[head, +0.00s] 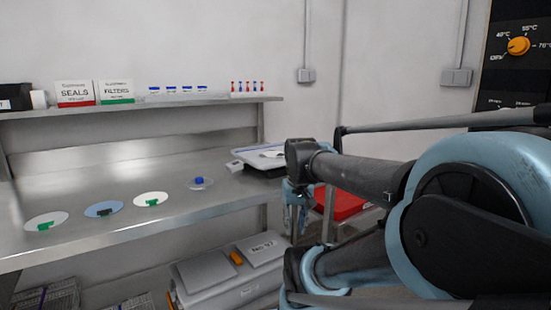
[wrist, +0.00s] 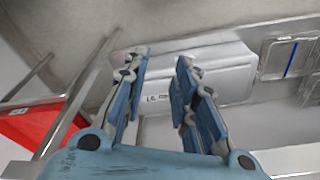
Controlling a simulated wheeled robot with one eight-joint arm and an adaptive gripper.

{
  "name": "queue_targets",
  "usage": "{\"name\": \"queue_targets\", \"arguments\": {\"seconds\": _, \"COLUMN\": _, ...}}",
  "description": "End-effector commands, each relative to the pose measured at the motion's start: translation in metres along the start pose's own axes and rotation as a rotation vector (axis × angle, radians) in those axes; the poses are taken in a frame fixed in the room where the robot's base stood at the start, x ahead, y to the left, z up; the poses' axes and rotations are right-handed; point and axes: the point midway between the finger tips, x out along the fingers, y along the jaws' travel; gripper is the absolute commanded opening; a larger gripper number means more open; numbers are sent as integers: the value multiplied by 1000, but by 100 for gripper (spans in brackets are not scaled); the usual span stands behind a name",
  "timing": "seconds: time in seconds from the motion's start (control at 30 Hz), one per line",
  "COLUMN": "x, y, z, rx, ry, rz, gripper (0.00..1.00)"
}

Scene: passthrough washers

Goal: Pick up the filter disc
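Several thin round discs lie flat on the steel bench. From left to right they are a white disc with a green tab (head: 58,216), a blue disc with a dark tab (head: 93,208), a cream disc with a green tab (head: 143,197) and a clear disc with a blue knob (head: 207,186). I cannot tell which is the filter disc. My gripper (head: 296,222) hangs off the bench's right end, partly hidden by my arm. In the wrist view my gripper (wrist: 162,58) is open, with nothing between its fingers and no disc in sight.
A scale (head: 258,164) with a pale item on it stands at the bench's right end. A shelf (head: 140,104) above holds SEALS and FILTERS boxes and vials. A red surface (head: 345,203) lies right of my gripper. Grey lidded bins (head: 205,271) sit below.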

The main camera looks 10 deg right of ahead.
Motion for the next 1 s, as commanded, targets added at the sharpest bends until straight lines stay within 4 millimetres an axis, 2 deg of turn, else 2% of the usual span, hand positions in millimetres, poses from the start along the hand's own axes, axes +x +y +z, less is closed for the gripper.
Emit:
{"name": "queue_targets", "arguments": {"seconds": 0.03, "x": -17, "y": 0, "z": -17, "rx": 18, "ry": -7, "rz": 1, "gripper": 26}}
{"name": "queue_targets", "arguments": {"seconds": 0.2, "x": -65, "y": 1, "z": -67, "rx": 85, "ry": -27, "rz": 4, "gripper": 26}}
{"name": "queue_targets", "arguments": {"seconds": 0.5, "x": -136, "y": 6, "z": -159, "rx": 204, "ry": -65, "rz": 12, "gripper": 26}}
{"name": "queue_targets", "arguments": {"seconds": 0.7, "x": -175, "y": 10, "z": -221, "rx": 283, "ry": -89, "rz": 19, "gripper": 26}}
{"name": "queue_targets", "arguments": {"seconds": 1.0, "x": -220, "y": 19, "z": -312, "rx": 400, "ry": -126, "rz": 32, "gripper": 26}}
